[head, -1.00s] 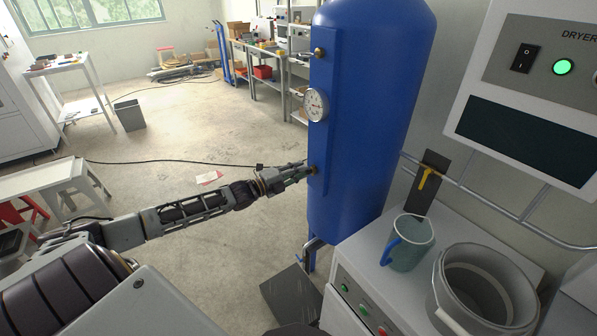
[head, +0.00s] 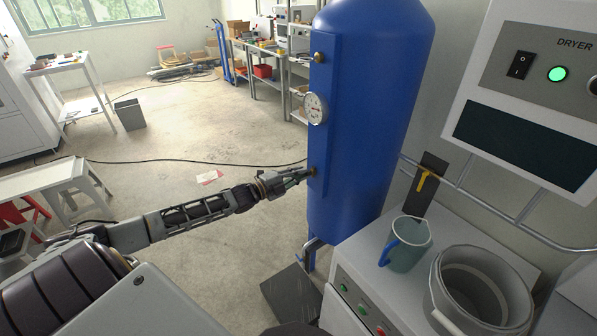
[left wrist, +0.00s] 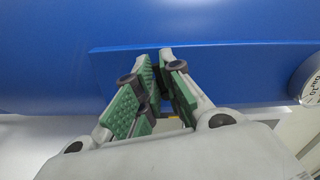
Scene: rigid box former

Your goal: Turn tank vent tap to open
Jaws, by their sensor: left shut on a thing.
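The blue tank (head: 375,110) stands upright in the middle of the head view. A small brass-coloured tap (head: 314,171) sits low on its flat front plate. My left gripper (head: 308,172) reaches it from the left, with its fingers shut on the tap. In the left wrist view, the green-padded fingers (left wrist: 160,70) converge at the blue plate (left wrist: 230,75). The fingers hide most of the tap, so its handle angle cannot be told. My right gripper is not in view.
A round gauge (head: 315,108) and another brass fitting (head: 319,57) sit above the tap. Right of the tank, a white cabinet carries a mug (head: 408,248) and a bucket (head: 440,290). A dryer panel (head: 535,90) is above. The floor (head: 190,120) left of the tank is mostly clear.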

